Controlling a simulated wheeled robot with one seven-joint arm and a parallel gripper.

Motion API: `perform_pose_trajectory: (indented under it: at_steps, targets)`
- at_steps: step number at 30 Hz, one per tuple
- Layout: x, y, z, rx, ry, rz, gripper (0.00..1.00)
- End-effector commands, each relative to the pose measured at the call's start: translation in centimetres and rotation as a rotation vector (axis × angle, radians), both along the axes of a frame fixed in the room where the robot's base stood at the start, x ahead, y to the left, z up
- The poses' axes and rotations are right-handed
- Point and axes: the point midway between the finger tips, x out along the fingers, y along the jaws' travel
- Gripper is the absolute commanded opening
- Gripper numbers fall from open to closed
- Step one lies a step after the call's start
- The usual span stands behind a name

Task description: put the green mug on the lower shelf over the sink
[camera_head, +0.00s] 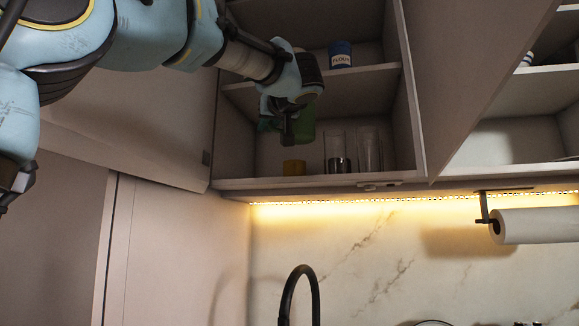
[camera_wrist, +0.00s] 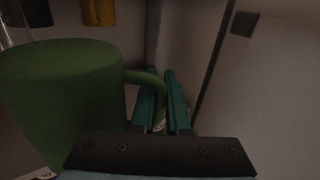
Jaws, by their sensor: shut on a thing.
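The green mug (camera_head: 306,122) is up inside the open cabinet over the sink, above the lower shelf (camera_head: 235,184). In the wrist view the mug (camera_wrist: 62,100) fills the left side, and its handle runs between the teal fingers. My gripper (camera_head: 276,124) is shut on that handle; the fingers also show in the wrist view (camera_wrist: 162,105). The mug appears held clear of the shelf boards. My gripper partly hides it in the head view.
A yellow cup (camera_head: 294,167) stands on the lower shelf below the mug. Two clear glasses (camera_head: 338,152) (camera_head: 368,150) stand to its right. A blue and white flour canister (camera_head: 340,55) is on the shelf above. A paper towel roll (camera_head: 540,225) hangs at right.

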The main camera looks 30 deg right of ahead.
Motion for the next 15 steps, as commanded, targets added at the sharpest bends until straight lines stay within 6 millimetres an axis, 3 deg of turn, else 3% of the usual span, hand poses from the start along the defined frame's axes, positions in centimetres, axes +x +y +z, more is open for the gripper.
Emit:
perform_pose_trajectory:
  at_steps: [6, 15]
  targets:
    - [4.2, -4.0, 0.4, 0.001, 0.001, -0.001, 0.00]
    - [8.4, -7.9, 0.4, -0.001, 0.000, 0.000, 0.00]
